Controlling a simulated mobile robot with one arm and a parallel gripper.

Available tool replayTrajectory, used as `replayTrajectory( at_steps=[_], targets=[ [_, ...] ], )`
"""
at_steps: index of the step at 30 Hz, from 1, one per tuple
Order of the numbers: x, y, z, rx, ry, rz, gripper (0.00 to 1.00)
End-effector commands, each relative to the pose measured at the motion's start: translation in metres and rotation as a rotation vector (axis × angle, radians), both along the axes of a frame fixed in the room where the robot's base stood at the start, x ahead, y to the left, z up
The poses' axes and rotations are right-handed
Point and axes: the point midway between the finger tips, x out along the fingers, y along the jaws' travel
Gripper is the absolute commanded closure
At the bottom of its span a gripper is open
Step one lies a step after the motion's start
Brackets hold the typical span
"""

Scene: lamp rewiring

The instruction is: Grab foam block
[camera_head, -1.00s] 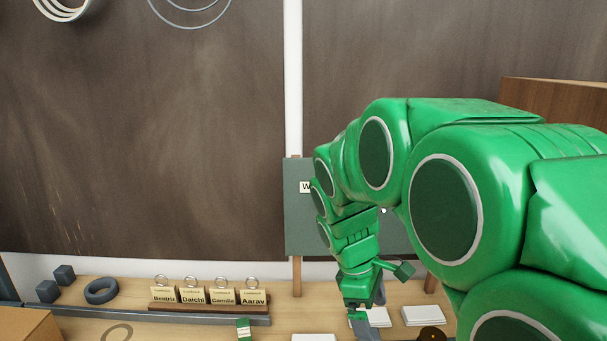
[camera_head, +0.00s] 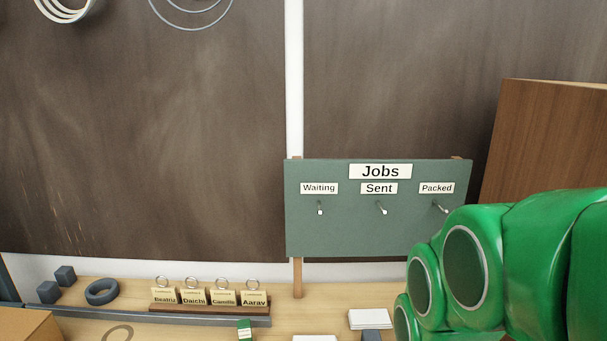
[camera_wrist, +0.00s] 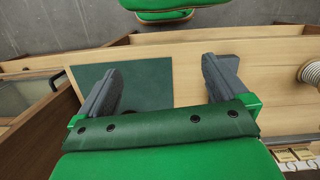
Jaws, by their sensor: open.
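No foam block can be made out for certain. Two small dark grey cubes (camera_head: 65,274) stand at the far left of the bench in the head view; I cannot tell whether they are foam. A small grey piece (camera_head: 371,335) shows at the bottom edge, too cut off to identify. My gripper (camera_wrist: 160,72) is open and empty in the wrist view, its two grey fingers spread above the bench and a dark green mat (camera_wrist: 146,88). In the head view the gripper is out of frame, below my green arm.
A rack of name tags (camera_head: 210,308) and a dark ring (camera_head: 101,292) are at left. A white stack (camera_head: 369,319) lies near my arm. A pale coil (camera_wrist: 311,73) is at right in the wrist view.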

Motion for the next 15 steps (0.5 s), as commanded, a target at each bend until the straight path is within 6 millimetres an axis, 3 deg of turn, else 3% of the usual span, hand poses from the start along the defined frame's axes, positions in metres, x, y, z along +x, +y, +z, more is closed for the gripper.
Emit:
replayTrajectory(
  at_steps=[3, 10, 13, 15],
  targets=[
    [-0.014, 0.002, -0.003, 0.007, 0.001, -0.064, 0.00],
    [-0.020, 0.003, -0.004, 0.011, -0.001, -0.099, 0.00],
    [-0.019, 0.003, -0.004, 0.011, -0.001, -0.097, 0.15],
    [-0.019, 0.003, -0.004, 0.011, 0.000, -0.097, 0.18]
  ],
)
